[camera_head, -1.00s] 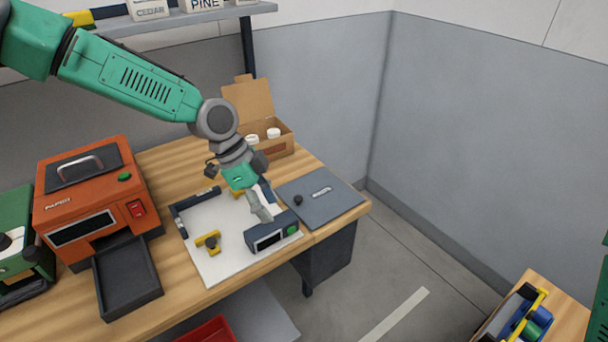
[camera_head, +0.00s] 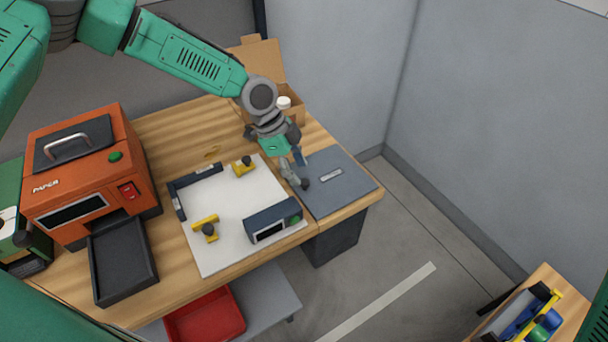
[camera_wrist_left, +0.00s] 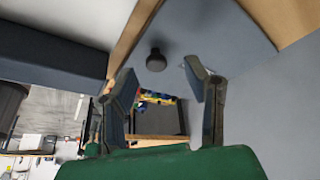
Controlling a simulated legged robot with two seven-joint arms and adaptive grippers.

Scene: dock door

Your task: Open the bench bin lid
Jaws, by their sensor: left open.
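The bin lid (camera_head: 345,190) is a flat blue-grey panel at the right end of the wooden bench, lying level with the top. A small label plate sits at its middle, and a black knob (camera_head: 306,183) stands near its left edge. The dark bin body (camera_head: 334,242) shows below the bench edge. My left gripper (camera_head: 297,174) is open and empty, just above the knob. In the left wrist view the knob (camera_wrist_left: 156,60) shows between and just beyond the fingertips (camera_wrist_left: 160,72), apart from both. The lid (camera_wrist_left: 225,35) lies beyond it. My right gripper is out of view.
Left of the lid lie a white board (camera_head: 235,205) with yellow clamps and a dark blue device (camera_head: 272,220) with a green button. An orange printer (camera_head: 90,175) stands further left. An open cardboard box (camera_head: 265,65) is behind my gripper. Grey walls close off the right.

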